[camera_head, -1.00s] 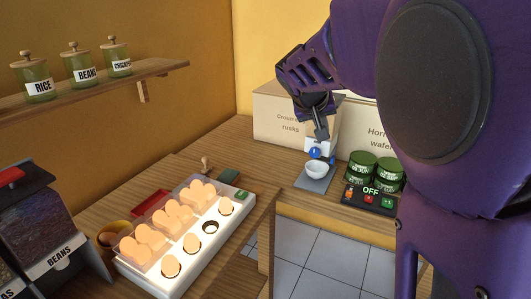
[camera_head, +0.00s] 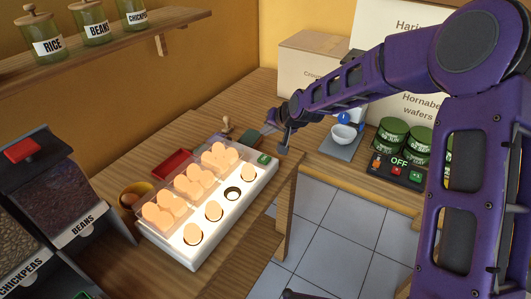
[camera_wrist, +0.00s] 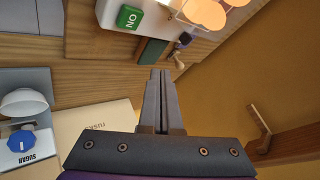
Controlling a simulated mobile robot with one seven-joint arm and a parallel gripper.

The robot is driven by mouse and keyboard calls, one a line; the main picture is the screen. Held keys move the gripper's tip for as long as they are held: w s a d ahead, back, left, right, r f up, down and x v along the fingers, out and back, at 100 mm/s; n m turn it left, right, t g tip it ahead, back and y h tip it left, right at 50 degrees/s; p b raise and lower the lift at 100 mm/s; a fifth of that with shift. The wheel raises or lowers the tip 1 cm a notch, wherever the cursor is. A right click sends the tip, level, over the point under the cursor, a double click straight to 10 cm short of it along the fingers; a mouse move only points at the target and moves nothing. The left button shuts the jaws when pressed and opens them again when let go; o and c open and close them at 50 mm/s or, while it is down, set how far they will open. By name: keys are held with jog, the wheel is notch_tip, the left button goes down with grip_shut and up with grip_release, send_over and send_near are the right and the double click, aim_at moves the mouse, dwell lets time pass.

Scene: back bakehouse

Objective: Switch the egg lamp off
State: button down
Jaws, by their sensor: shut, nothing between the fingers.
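The egg lamp (camera_head: 194,258) is a long white box on the wooden counter, its top glowing under several eggs, with one bare dark hole among them. A green switch (camera_head: 264,158) sits at its far right end. In the wrist view the switch (camera_wrist: 130,17) is green and reads ON, near the top edge on the white lamp end (camera_wrist: 112,10). My gripper (camera_head: 283,149) points down just right of the switch, apart from it. In the wrist view my gripper (camera_wrist: 160,74) is shut with nothing between its fingers, and the switch lies beyond the tips to the upper left.
A dark green block (camera_head: 249,140) and a small wooden-handled thing (camera_head: 227,125) lie behind the lamp. A red tray (camera_head: 171,165) and a yellow bowl (camera_head: 133,194) stand to its left. A scale with a white bowl (camera_head: 343,135), green tins (camera_head: 390,136) and an OFF panel (camera_head: 398,170) stand right.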

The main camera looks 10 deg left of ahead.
aim_at(265, 160)
jog(key=shift+w+a+r, duration=0.2)
jog(key=shift+a+r, duration=0.05)
jog(key=shift+f, duration=0.15)
notch_tip(265, 160, down, 8)
jog(key=b, duration=0.4)
jog(key=shift+f+b, duration=0.3)
jog(key=shift+b, duration=0.15)
dwell(1.8)
jog(key=shift+f+b, duration=0.4)
jog(key=shift+b, duration=0.05)
jog(key=shift+f+b, duration=0.4)
jog(key=shift+f, duration=0.1)
dwell(0.5)
jog(key=shift+r+p, duration=0.45)
jog(key=shift+r, duration=0.45)
